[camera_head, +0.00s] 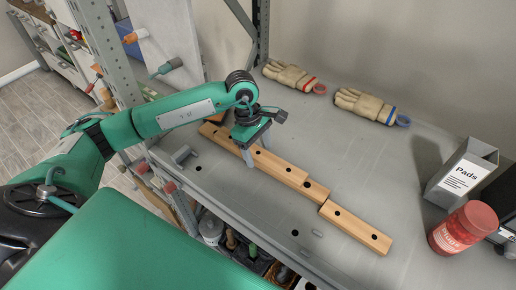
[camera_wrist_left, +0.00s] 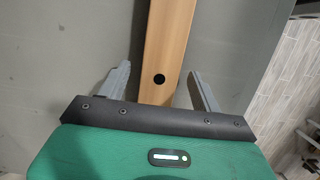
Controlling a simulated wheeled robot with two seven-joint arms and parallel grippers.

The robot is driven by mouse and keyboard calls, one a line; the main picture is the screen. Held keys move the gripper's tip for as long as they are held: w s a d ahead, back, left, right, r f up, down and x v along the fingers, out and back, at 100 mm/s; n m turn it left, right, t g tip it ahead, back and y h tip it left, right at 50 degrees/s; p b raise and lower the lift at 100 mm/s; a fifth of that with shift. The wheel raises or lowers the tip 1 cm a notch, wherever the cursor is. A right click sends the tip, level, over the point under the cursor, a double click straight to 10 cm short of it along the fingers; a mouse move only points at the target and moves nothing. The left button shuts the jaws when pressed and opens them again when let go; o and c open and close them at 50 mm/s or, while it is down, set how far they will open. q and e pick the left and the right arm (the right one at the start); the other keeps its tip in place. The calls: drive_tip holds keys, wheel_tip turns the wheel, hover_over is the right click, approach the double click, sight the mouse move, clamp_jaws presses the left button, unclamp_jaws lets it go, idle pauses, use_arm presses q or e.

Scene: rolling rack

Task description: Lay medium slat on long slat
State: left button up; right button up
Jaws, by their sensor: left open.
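Wooden slats with dark holes lie in a diagonal line on the grey shelf. The left piece (camera_head: 282,168) runs under my left gripper. A short bare stretch (camera_head: 316,192) shows between it and the right piece (camera_head: 355,228), and seems to sit lower than both. I cannot tell for sure which piece is the medium slat and which the long slat. My left gripper (camera_head: 250,160) is open, its fingers on either side of the left piece. In the left wrist view, a slat (camera_wrist_left: 168,40) with one hole passes between the open fingers (camera_wrist_left: 155,85). My right gripper is out of view.
Two work gloves (camera_head: 290,76) (camera_head: 368,106) lie at the back of the grey shelf (camera_head: 250,225). A Pads box (camera_head: 462,170) and a red jar (camera_head: 462,228) stand at the right. A small grey fitting (camera_head: 184,154) lies near the front edge at left. A rack upright (camera_head: 105,50) stands by my arm.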

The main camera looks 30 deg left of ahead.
use_arm(q)
drive_tip(key=shift+a+r, duration=0.1)
drive_tip(key=shift+r, duration=0.2)
drive_tip(key=b+v, duration=0.4)
drive_tip(key=v, duration=0.9)
drive_tip(key=shift+r, duration=0.15)
